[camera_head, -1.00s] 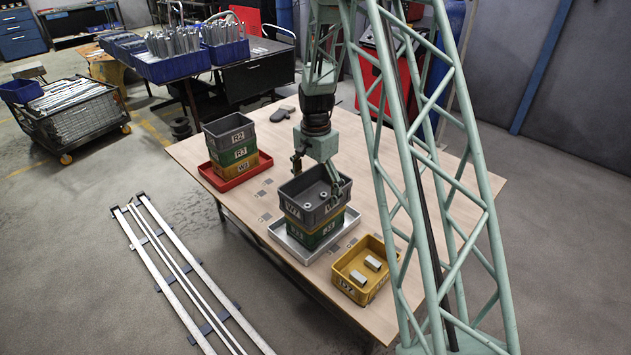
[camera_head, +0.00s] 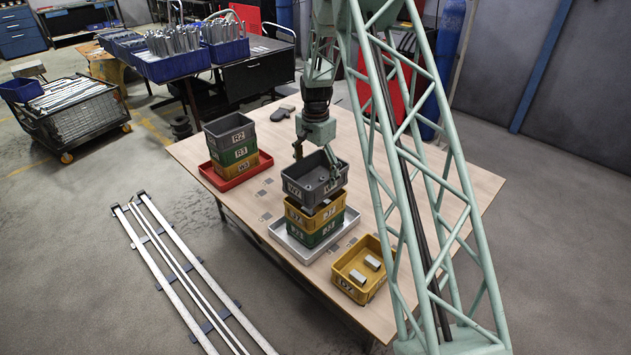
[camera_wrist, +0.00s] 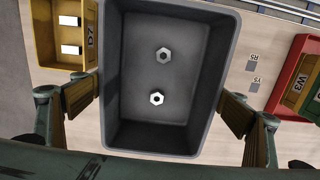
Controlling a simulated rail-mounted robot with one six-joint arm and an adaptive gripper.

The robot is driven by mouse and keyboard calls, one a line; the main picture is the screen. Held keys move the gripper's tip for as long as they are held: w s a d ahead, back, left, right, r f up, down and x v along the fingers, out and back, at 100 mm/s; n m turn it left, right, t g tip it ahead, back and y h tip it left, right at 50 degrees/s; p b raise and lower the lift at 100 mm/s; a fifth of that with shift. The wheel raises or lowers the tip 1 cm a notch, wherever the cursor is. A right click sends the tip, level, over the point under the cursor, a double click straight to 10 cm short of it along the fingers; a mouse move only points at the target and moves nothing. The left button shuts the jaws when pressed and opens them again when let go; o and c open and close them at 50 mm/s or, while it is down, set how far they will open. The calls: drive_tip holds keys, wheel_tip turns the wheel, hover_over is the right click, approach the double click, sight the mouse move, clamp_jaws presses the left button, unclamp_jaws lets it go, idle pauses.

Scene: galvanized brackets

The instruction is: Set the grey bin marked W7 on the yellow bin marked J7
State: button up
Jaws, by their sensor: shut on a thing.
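The grey bin marked W7 (camera_head: 300,192) hangs in my gripper (camera_head: 317,166), with a finger at each of two opposite sides. In the wrist view the grey bin (camera_wrist: 130,80) fills the middle, between the fingers of my gripper (camera_wrist: 160,106). Two hex nuts lie on its floor. The yellow bin marked J7 (camera_head: 315,221) stands below it, on top of a green bin (camera_head: 318,236). The grey bin looks raised above the yellow bin, with a dark gap showing under it. It hides the back of the yellow bin's opening.
The stack stands in a silver tray (camera_head: 288,243). A yellow bin with two pale blocks (camera_head: 352,287) stands to its right front. A stack of grey, green and yellow bins (camera_head: 232,148) stands in a red tray (camera_head: 222,184) at left. The table's right side is clear.

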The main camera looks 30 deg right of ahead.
sight(315, 185)
drive_tip(key=shift+f, duration=1.7)
drive_tip(key=shift+f, duration=0.65)
drive_tip(key=o, duration=0.8)
drive_tip(key=shift+r+p, duration=0.35)
drive_tip(key=shift+r, duration=0.4)
wheel_tip(315, 185, up, 12)
drive_tip(key=shift+f+b, duration=0.15)
drive_tip(key=shift+b, duration=0.3)
